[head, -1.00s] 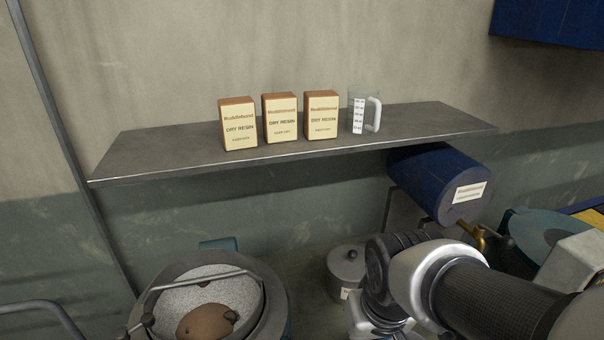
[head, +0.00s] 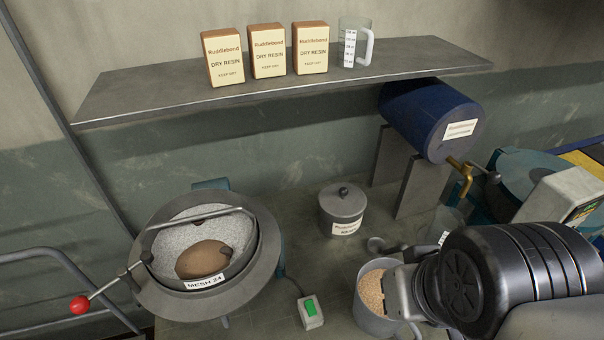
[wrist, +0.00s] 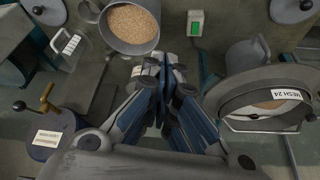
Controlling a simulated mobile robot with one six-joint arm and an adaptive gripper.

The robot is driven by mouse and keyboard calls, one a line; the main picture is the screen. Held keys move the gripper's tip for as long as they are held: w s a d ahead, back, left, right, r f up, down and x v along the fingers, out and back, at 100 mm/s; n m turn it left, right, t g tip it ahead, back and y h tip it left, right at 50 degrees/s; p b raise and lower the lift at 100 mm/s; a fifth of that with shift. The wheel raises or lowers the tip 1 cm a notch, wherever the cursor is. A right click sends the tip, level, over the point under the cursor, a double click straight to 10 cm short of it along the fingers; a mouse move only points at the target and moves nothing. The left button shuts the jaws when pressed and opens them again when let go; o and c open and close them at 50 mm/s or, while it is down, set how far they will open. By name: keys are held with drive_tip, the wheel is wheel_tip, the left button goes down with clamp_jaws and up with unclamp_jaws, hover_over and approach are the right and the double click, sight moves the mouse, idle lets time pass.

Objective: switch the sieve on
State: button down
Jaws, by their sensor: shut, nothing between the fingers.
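The sieve (head: 215,292) is a round grey pan labelled MESH 24, at the left in the head view, with pale powder and a brown heap inside. A bar crosses it, and a red-knobbed lever (head: 80,304) sticks out to its left. It shows at the right in the wrist view (wrist: 232,112). A small pale box with a green switch (head: 311,308) sits on the bench right of the sieve, a cable at its back; it is at the top of the wrist view (wrist: 195,24). My gripper (wrist: 163,72) is shut and empty, apart from the switch.
A bucket of tan grains (head: 372,322) stands between the switch box and my arm. A lidded grey pot (head: 342,212) stands behind. A blue drum with a brass tap (head: 430,120) is at right. A shelf (head: 160,97) with resin boxes and a measuring jug hangs above.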

drive_tip(key=n+g+p, duration=0.2)
drive_tip(key=n+g, duration=0.1)
hover_over(311, 308)
drive_tip(key=w, duration=0.1)
wheel_tip(311, 308, down, 15)
drive_tip(key=shift+a+r, duration=0.15)
drive_tip(key=shift+r, duration=0.1)
drive_tip(key=f+b, duration=0.1)
drive_tip(key=f, duration=0.3)
drive_tip(key=w+f+b, duration=0.1)
drive_tip(key=f+b, duration=0.1)
drive_tip(key=f, duration=0.2)
drive_tip(key=f+b, duration=0.2)
drive_tip(key=f, duration=0.2)
drive_tip(key=shift+w+a+f, duration=0.15)
drive_tip(key=shift+a+f, duration=0.05)
drive_tip(key=shift+f, duration=0.15)
drive_tip(key=shift+w+f, duration=0.15)
drive_tip(key=shift+f, duration=0.45)
drive_tip(key=shift+f+b, duration=0.1)
drive_tip(key=shift+b, duration=0.2)
